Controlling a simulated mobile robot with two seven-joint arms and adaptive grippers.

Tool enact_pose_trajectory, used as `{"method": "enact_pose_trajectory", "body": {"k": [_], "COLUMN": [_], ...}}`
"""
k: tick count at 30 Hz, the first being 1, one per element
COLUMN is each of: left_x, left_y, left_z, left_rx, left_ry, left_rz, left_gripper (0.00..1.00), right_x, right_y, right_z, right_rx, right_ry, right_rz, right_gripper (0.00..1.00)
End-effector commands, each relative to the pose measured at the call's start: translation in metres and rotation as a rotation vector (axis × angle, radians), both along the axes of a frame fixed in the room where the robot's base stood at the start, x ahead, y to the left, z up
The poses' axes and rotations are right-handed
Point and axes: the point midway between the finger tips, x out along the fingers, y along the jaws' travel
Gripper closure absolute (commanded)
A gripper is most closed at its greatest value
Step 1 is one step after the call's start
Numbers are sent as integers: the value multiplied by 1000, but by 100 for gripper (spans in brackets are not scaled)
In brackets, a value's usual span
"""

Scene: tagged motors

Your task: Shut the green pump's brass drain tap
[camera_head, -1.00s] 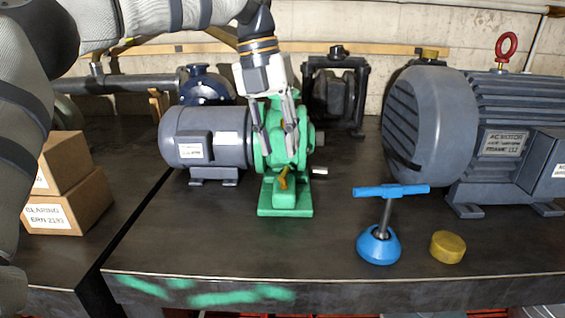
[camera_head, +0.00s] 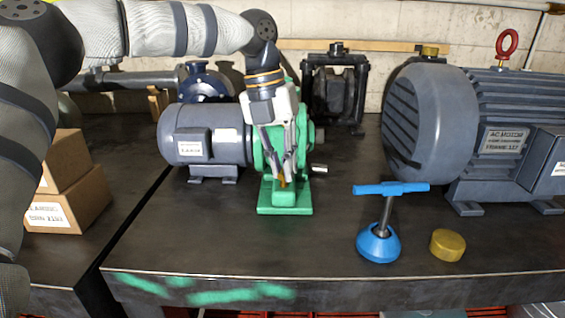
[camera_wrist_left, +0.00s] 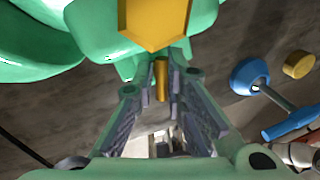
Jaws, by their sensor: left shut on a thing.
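The green pump (camera_head: 285,208) stands on the dark bench, joined to a grey motor (camera_head: 205,137). Its brass drain tap (camera_head: 281,184) is low on its front, mostly hidden by my fingers in the head view. My left gripper (camera_head: 284,176) reaches down in front of the pump, its fingers closed around the tap. In the left wrist view the tap's narrow brass handle (camera_wrist_left: 162,80) sits between the fingertips, below a large brass hexagonal part (camera_wrist_left: 155,22) near the green casing. My right gripper is not in view.
A blue T-handled tool (camera_head: 378,245) and a brass cap (camera_head: 447,246) stand to the right. A large grey motor (camera_head: 430,125) fills the bench's right. Cardboard boxes (camera_head: 65,210) are at left. The bench in front of the pump is clear.

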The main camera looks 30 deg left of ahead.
Motion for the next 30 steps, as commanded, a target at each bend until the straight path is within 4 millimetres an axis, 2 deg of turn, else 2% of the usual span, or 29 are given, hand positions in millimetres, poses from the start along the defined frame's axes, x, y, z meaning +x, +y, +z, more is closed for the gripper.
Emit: {"method": "enact_pose_trajectory", "body": {"k": [11,30], "left_x": [1,3], "left_y": [-2,-6], "left_z": [1,0], "left_rx": [-3,-3], "left_ry": [-1,1], "left_rz": [-182,-787], "left_gripper": [100,100], "right_x": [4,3], "right_y": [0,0], "right_z": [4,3], "right_rx": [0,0], "right_ry": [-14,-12], "right_rz": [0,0], "right_gripper": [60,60]}}
